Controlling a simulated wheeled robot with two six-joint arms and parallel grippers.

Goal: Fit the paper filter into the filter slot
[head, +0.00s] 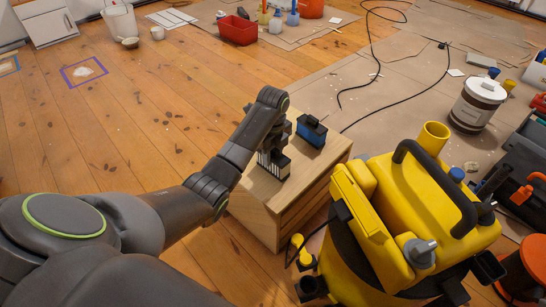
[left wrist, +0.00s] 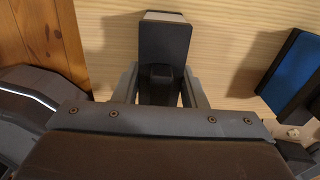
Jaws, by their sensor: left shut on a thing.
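My left gripper (head: 272,150) is over the top of a pale wooden cabinet (head: 250,207). It is shut on a dark block with pale, striped sides (head: 274,166), which looks like the paper filter. In the left wrist view the block (left wrist: 165,42) shows a dark face and a pale top edge between the fingers (left wrist: 163,85). It is right at the cabinet top; I cannot tell whether it touches it. A yellow vacuum machine (head: 425,200) stands to the right of the cabinet. I cannot make out the filter slot. My right gripper is not in view.
A blue and black block (head: 311,131) sits on the cabinet top right of the held block, and shows in the left wrist view (left wrist: 295,72). A black cable (head: 385,118) crosses the cardboard behind. A paint bucket (head: 478,104) stands at right. Wooden floor at left is mostly clear.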

